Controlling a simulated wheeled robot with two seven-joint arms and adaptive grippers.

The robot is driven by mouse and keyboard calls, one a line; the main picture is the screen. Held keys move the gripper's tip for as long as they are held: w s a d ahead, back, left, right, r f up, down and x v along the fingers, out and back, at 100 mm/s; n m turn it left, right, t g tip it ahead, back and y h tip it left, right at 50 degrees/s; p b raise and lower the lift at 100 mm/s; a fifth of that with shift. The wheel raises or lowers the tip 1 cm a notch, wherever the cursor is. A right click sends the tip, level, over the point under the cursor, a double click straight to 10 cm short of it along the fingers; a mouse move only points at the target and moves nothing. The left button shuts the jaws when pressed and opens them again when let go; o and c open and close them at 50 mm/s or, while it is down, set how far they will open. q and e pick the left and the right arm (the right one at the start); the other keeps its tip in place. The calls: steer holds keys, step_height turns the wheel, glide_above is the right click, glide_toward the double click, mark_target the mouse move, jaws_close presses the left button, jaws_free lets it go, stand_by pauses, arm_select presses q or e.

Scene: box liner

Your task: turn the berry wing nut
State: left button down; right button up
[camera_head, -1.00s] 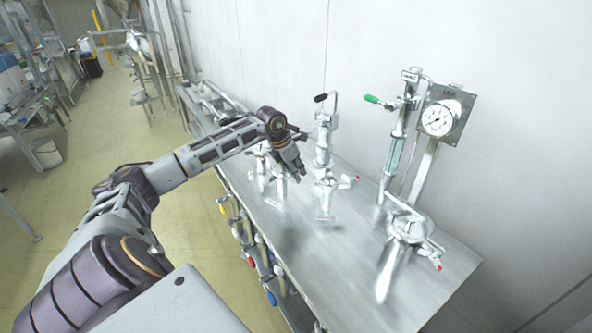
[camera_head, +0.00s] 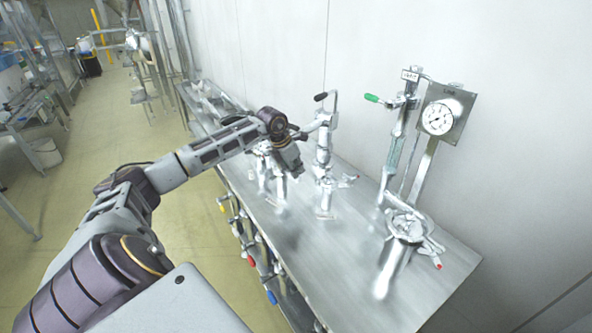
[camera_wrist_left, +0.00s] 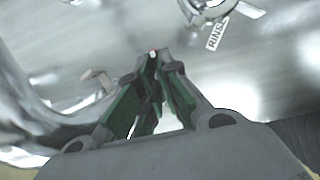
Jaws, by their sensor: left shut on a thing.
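My left gripper (camera_head: 294,169) is at the metal fittings on the left part of the steel bench, beside an upright pipe fitting. In the left wrist view its green-lined fingers (camera_wrist_left: 153,62) converge, and their tips are shut on a small part, which I take to be the berry wing nut (camera_wrist_left: 152,52). Only a small pale reddish tip of it shows; the fingers hide the rest, and its turn angle cannot be told. In the head view the gripper hides it. My right gripper is not in view.
The steel bench (camera_head: 335,270) runs along the white wall. An upright fitting with a black handle (camera_head: 323,150) stands just right of the gripper. Farther right are a green-handled valve (camera_head: 372,98), a pressure gauge (camera_head: 438,118) and a metal vessel (camera_head: 405,228).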

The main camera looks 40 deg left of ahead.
arm_select(q)
steer(key=shift+n+y, duration=0.3)
steer(key=shift+n, duration=0.2)
steer(key=shift+n+b, duration=0.35)
steer(key=shift+n, duration=0.05)
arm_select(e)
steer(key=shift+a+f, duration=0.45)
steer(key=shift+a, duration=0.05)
arm_select(q)
steer(key=shift+n, duration=0.4)
steer(key=shift+n+y+b, duration=0.35)
steer(key=shift+n+y, duration=0.05)
steer(key=shift+d+n, duration=0.1)
steer(key=shift+n, duration=0.3)
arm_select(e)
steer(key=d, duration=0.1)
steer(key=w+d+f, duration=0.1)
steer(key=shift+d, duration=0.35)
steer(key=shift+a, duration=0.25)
arm_select(q)
steer(key=c, duration=1.6)
jaws_free()
